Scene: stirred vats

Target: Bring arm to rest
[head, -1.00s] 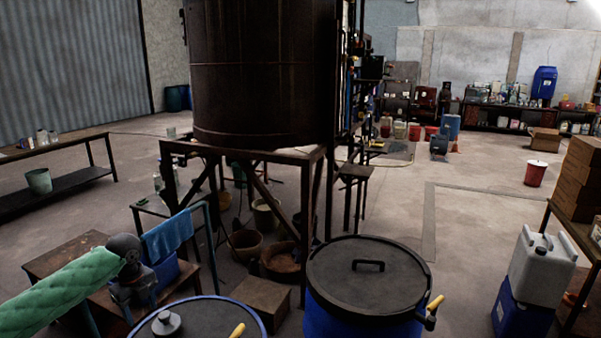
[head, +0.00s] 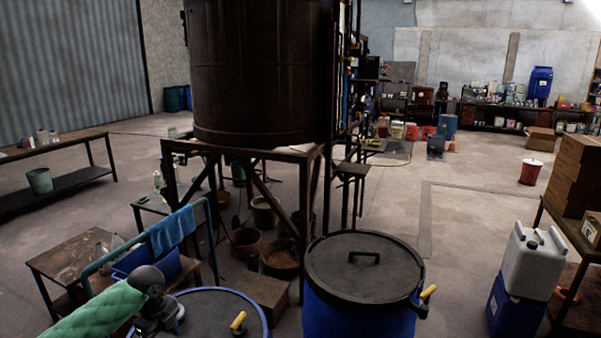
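My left arm, in a green quilted sleeve (head: 95,312), comes in from the lower left. It ends in a dark grey wrist and gripper part (head: 160,308) that appears over the left edge of the near-left blue drum. Its fingers cannot be made out, so I cannot tell if it is open or shut, and I see nothing held. The near-left drum's dark lid (head: 215,312) has a yellow-handled clamp and is partly covered by my arm. A second blue drum (head: 350,318) with a closed black lid (head: 335,272) stands to its right. My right gripper is not in view.
A large dark vat (head: 262,75) stands on a metal frame (head: 300,155) ahead. A white jerrycan (head: 532,262) sits at right. The floor (head: 455,230) between is clear.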

